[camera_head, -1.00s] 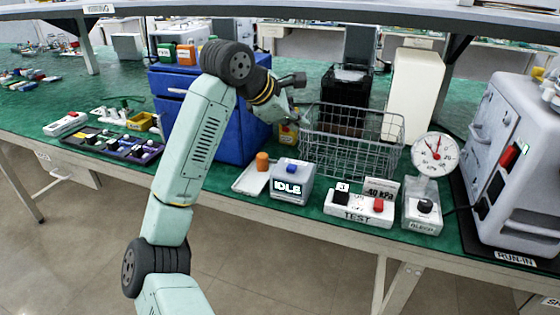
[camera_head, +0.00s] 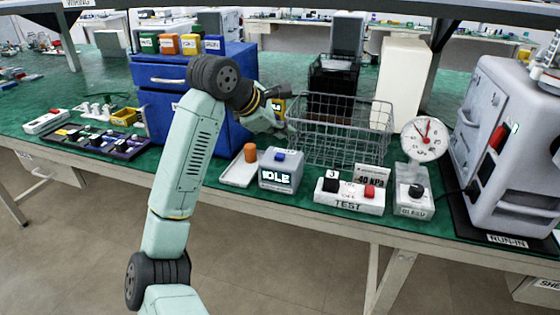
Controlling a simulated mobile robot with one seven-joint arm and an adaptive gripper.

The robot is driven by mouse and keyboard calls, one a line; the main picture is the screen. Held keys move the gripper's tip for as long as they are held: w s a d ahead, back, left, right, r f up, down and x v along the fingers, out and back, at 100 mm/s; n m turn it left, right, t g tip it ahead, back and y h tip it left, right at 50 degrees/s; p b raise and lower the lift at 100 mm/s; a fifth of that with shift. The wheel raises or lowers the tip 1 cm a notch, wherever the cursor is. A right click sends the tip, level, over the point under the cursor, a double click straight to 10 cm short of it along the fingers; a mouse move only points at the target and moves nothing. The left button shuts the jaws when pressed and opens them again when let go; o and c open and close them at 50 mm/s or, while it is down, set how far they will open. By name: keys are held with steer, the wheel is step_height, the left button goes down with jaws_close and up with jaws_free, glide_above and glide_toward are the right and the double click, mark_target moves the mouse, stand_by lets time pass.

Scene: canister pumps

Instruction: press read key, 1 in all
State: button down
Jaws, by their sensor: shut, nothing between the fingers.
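A small grey box (camera_head: 281,179) with a lit display reading IDLE stands near the front edge of the bench. A blue key (camera_head: 280,157) sits on its top. No key label that says "read" is legible. My gripper (camera_head: 288,132) is shut and empty, small in the view. It is above and behind the grey box, in front of the wire basket's left end, apart from the blue key. Part of it is hidden by my wrist. A white TEST block (camera_head: 349,203) with a black knob and a red button (camera_head: 370,191) stands to the right.
A white tray (camera_head: 236,178) with an orange cylinder (camera_head: 250,152) is left of the grey box. A wire basket (camera_head: 345,145) stands behind. A dial gauge (camera_head: 424,139) on the BLEED unit and a large grey machine (camera_head: 500,150) are at right. A blue cabinet (camera_head: 165,110) is behind my arm.

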mark_target(282, 156)
steer(key=shift+f+b, duration=1.05)
steer(key=shift+f, duration=0.65)
steer(key=shift+f, duration=0.1)
steer(key=shift+f+b, duration=0.3)
steer(key=shift+b, duration=0.2)
steer(key=shift+f+b, duration=0.5)
steer(key=shift+f, duration=0.05)
stand_by(0.4)
steer(key=shift+r, duration=0.2)
steer(key=shift+r+p, duration=0.5)
steer(key=shift+r, duration=0.25)
steer(key=shift+r, duration=0.1)
steer(key=shift+r+p, duration=1.55)
steer(key=shift+r, duration=0.9)
